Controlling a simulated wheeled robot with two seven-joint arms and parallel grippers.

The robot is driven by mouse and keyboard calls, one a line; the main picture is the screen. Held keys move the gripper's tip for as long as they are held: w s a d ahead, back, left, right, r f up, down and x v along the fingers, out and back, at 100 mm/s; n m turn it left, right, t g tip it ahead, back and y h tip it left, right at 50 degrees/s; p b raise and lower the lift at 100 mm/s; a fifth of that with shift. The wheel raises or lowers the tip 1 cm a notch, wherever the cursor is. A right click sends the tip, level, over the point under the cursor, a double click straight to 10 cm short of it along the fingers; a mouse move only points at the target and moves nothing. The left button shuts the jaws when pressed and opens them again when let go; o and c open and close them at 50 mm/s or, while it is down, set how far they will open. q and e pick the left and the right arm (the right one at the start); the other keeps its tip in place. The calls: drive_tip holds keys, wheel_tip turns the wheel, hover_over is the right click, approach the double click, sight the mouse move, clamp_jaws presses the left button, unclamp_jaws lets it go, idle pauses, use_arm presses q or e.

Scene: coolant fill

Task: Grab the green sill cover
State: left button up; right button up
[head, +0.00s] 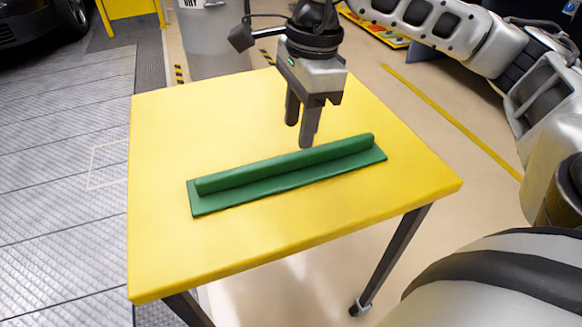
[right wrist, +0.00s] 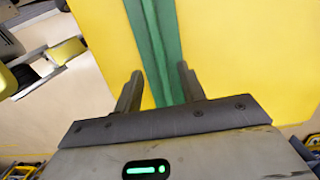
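The green sill cover (head: 285,174) is a long flat strip with a raised rib along it. It lies on the yellow table (head: 165,130), slanting up to the right. My right gripper (head: 301,127) points down just above the rib, right of the cover's middle. In the right wrist view the cover (right wrist: 155,40) runs between the two fingers of the gripper (right wrist: 158,88), which are apart. The fingers look open and empty, with the rib lying below and between them. My left gripper is in neither view.
A grey bin (head: 215,40) stands behind the table. A dark car (head: 45,20) is at the upper left. Grey floor tiles (head: 60,200) lie left of the table. The tabletop around the cover is clear.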

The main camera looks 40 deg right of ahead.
sight(291, 155)
drive_tip(key=f, duration=0.2)
drive_tip(key=a+f, duration=0.1)
drive_tip(key=f, duration=0.2)
drive_tip(key=shift+w+f+b, duration=0.15)
drive_tip(key=shift+f+b, duration=0.2)
clamp_jaws()
